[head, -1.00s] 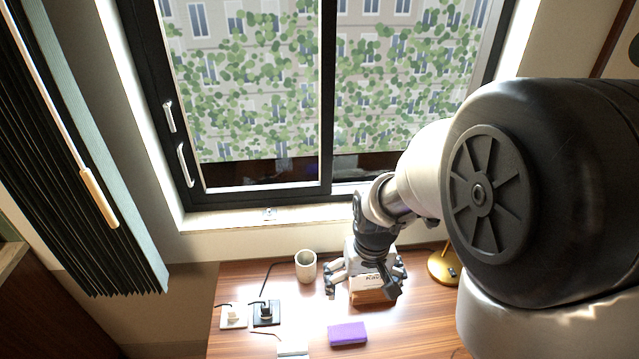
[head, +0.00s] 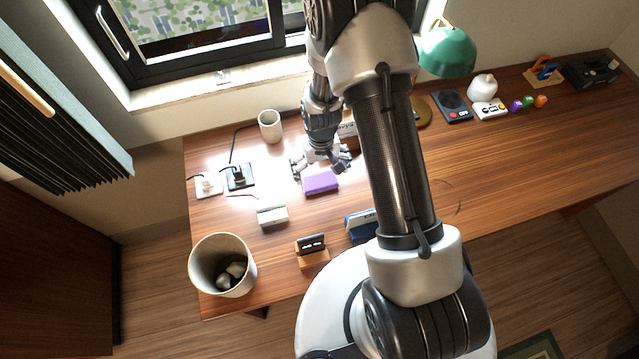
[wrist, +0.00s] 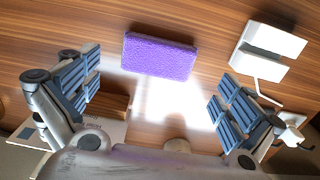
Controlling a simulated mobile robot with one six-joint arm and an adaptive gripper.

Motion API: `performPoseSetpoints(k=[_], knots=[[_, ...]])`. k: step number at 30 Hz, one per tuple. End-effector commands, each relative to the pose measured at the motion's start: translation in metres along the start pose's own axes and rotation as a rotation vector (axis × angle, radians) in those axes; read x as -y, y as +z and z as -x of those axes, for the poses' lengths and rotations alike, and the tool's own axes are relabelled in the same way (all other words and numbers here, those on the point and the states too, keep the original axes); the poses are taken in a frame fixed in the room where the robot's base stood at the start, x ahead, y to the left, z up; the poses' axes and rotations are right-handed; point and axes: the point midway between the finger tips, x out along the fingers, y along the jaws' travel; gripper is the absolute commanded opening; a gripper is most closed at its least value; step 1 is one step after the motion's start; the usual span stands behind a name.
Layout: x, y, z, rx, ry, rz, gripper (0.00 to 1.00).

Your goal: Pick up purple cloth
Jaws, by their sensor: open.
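The purple cloth (head: 320,182) is a flat, folded-looking rectangular block lying on the wooden desk. In the wrist view the purple cloth (wrist: 159,56) shows at top centre, with a rough, textured face. My gripper (head: 322,163) is just behind the cloth on the window side, above the desk. In the wrist view my gripper (wrist: 156,98) has its two blue-padded fingers spread wide, with nothing between them. The cloth lies ahead of the fingertips, not between them.
A white cup (head: 270,126) stands behind left. A white holder (head: 272,215) is left of the cloth in front, and a black-and-wood stand (head: 311,249) and blue item (head: 360,224) stand nearer. A bin (head: 222,265) is front left. Bare desk (head: 540,140) extends right.

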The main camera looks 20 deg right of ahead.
Motion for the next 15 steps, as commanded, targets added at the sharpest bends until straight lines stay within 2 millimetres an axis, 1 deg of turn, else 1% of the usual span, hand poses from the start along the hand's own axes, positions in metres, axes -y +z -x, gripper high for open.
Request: performPoseSetpoints(k=[1,3,8,11,15], knots=[[0.0,0.001,-0.01,0.002,0.0,0.0,1.0],[0.0,0.0,-0.016,0.0,0.0,0.0,1.0],[0.0,-0.001,-0.022,0.0,0.0,0.0,1.0],[0.0,-0.002,-0.03,0.0,0.0,0.0,1.0],[0.0,-0.005,-0.052,0.001,0.0,0.0,1.0]])
